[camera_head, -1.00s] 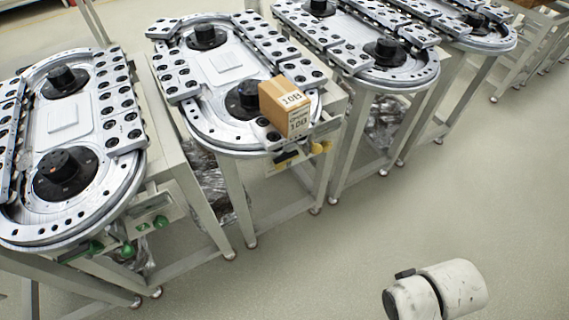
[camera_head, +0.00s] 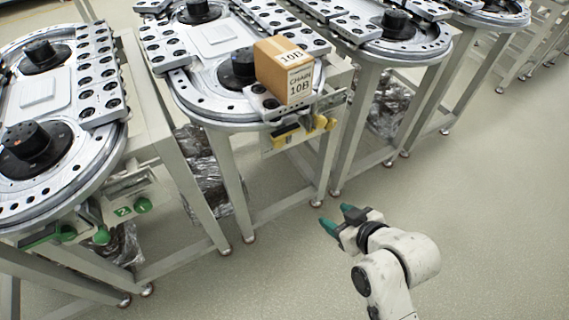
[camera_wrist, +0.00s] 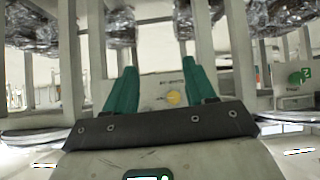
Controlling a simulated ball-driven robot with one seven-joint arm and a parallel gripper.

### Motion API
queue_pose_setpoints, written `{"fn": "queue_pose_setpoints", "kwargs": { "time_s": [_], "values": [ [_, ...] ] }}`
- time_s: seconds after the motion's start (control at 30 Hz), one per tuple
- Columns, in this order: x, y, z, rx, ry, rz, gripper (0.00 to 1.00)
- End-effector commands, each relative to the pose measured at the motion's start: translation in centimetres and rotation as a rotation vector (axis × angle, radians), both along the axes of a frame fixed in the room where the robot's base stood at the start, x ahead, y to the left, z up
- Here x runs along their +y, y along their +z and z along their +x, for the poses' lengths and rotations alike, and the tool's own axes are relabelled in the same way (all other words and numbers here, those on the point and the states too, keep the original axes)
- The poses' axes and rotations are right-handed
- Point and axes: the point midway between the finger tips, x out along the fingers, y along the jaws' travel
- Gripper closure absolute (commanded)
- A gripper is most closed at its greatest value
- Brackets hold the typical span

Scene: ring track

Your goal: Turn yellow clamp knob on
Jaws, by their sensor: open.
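The yellow clamp knob (camera_head: 331,124) is on the front panel of the middle ring-track table, below the cardboard box. A yellow handle (camera_head: 283,137) sits left of it. In the wrist view, which looks upside down, a round yellow knob (camera_wrist: 173,98) on a pale panel shows between my fingers, partly close to the dark gripper body. My gripper (camera_head: 335,214) has green fingers, spread apart and empty. It is in front of and below the panel in the head view, apart from the knob. The fingers also show in the wrist view (camera_wrist: 159,68).
A cardboard box (camera_head: 284,71) marked 10B sits on the middle track's (camera_head: 215,108) front edge. The left table has green knobs (camera_head: 143,204). Table legs (camera_head: 230,175) and wrapped bundles (camera_head: 205,170) stand below. The floor (camera_head: 490,210) at right is clear.

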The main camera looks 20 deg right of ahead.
Motion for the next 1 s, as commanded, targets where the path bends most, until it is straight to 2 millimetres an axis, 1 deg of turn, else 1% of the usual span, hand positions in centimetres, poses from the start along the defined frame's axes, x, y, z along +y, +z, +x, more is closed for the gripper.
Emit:
{"fn": "queue_pose_setpoints", "kwargs": {
  "time_s": [0.03,0.1,0.2,0.3,0.4,0.5,0.67,0.77,1.0],
  "values": [
    [0.9,-1.5,2.1,-0.101,0.025,0.007,0.40],
    [2.1,-1.3,4.5,-0.240,0.051,0.016,0.33],
    [3.3,-0.4,7.1,-0.423,0.068,0.024,0.33],
    [4.1,0.5,8.8,-0.565,0.068,0.029,0.33],
    [4.4,1.5,9.8,-0.661,0.061,0.031,0.33],
    [4.6,2.0,10.2,-0.710,0.055,0.033,0.33],
    [4.8,2.5,11.3,-0.727,0.051,0.032,0.33],
    [5.1,2.6,12.6,-0.725,0.052,0.033,0.33],
    [6.3,2.5,16.8,-0.724,0.053,0.032,0.33]
  ]
}}
